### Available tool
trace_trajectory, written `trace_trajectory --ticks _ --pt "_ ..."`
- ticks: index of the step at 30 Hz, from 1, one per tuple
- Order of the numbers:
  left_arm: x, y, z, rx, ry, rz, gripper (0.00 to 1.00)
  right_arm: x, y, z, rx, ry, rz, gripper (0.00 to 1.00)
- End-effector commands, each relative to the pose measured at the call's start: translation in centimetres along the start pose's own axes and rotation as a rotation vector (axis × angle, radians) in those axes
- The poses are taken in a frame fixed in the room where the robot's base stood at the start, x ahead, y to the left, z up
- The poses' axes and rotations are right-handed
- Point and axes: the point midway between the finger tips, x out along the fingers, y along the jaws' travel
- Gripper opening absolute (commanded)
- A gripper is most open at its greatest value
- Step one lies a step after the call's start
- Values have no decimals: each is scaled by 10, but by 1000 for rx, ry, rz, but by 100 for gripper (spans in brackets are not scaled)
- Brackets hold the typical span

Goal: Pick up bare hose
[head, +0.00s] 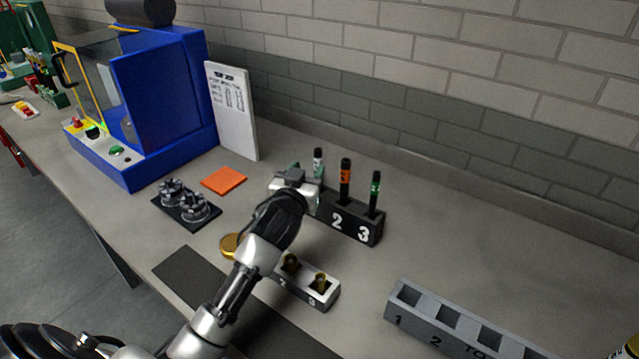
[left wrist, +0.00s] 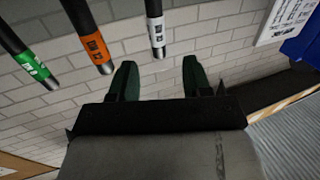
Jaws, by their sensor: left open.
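Three black hoses stand upright in a black numbered rack (head: 338,219). One has a white band (head: 318,157), one an orange band (head: 346,168) and one a green band (head: 375,185). I cannot tell from a label which is the bare one. My left gripper (head: 306,174) is open at the rack's left end, by the white-banded hose, and hides its lower part. In the left wrist view, the white-banded hose (left wrist: 156,30) lines up with the gap between the open green fingers (left wrist: 158,75). The orange (left wrist: 95,42) and green (left wrist: 35,62) bands are to the left. My right gripper is not in view.
A grey block with numbered slots (head: 450,325) stands at front right. An orange square (head: 224,180), a black tray of metal parts (head: 187,207), a sign (head: 232,110) and a blue machine (head: 165,100) are left.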

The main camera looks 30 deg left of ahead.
Motion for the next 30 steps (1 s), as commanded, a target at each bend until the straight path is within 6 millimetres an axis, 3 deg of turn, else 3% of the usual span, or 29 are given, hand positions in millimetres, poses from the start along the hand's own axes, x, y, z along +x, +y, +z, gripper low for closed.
trace_trajectory --ticks 6,13,21,30 --pt "32 0 -3 1 0 0 49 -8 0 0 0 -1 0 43" --pt "48 1 -2 1 0 0 49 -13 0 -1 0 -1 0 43" --pt "82 3 -1 0 -1 0 49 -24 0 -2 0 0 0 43" --pt "92 3 1 1 0 1 49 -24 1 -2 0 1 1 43"
